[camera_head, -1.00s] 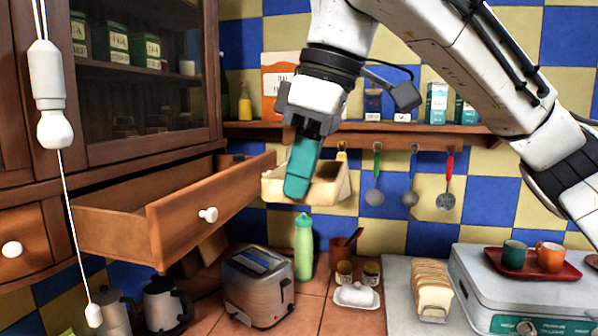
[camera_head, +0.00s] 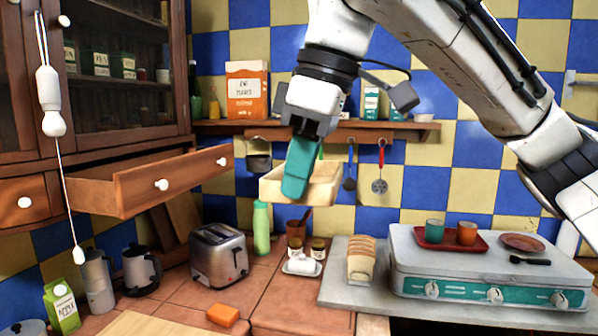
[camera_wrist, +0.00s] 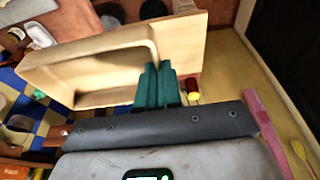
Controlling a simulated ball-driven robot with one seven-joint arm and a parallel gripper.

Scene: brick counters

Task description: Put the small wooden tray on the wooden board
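The small wooden tray (camera_head: 322,196) is pale wood and hangs in the air before the shelf wall. My gripper (camera_head: 297,185) points down with its teal fingers together over the tray's near wall. In the wrist view the fingers (camera_wrist: 158,85) pinch one wall of the tray (camera_wrist: 98,46), which is tilted in the picture and looks empty. The wooden board (camera_head: 150,325) lies on the counter at the bottom left, cut off by the frame.
An open drawer (camera_head: 175,182) juts out at left. A toaster (camera_head: 219,256), green bottle (camera_head: 261,228), apple carton (camera_head: 62,307) and orange block (camera_head: 222,315) stand on the tiled counter (camera_head: 270,290). Bread (camera_head: 361,261) and a stove (camera_head: 480,270) are at right.

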